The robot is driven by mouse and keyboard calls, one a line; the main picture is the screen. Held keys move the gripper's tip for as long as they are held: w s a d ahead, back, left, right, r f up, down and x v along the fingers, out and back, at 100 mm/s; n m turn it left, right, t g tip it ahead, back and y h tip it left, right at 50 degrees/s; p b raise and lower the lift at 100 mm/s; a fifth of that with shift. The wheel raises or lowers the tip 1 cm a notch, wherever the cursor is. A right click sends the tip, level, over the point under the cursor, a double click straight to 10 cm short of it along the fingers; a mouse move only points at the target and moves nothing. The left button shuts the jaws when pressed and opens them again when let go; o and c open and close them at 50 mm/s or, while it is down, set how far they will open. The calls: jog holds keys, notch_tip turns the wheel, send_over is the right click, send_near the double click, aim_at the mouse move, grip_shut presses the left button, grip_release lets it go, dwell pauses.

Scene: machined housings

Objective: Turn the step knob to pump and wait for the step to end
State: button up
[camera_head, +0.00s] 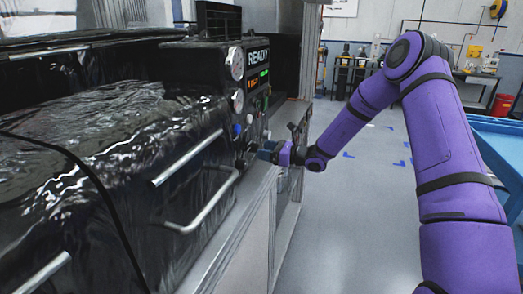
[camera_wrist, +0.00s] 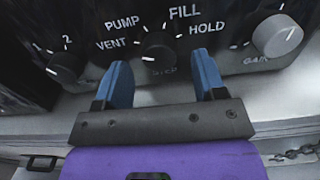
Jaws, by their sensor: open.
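The step knob (camera_wrist: 160,46) is black and sits on the dark panel in the wrist view, ringed by the labels VENT, PUMP, FILL and HOLD. A short white mark shows near its lower left; I cannot tell surely which label the knob points to. My gripper (camera_wrist: 162,68) is open, its blue fingers one on each side just below the knob, with nothing clearly held between them. The lettering below the knob is partly hidden.
In the wrist view a grey GAIN knob (camera_wrist: 277,36) is at right and another black knob (camera_wrist: 64,68) at left. In the head view, metal handles (camera_head: 190,160) stick out of the black-wrapped machine. A blue bench (camera_head: 500,140) stands at right; the floor between is clear.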

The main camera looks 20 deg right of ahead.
jog(key=shift+x, duration=0.9)
jog(key=c, duration=0.9)
jog(key=shift+m, duration=0.3)
jog(key=m, duration=0.8)
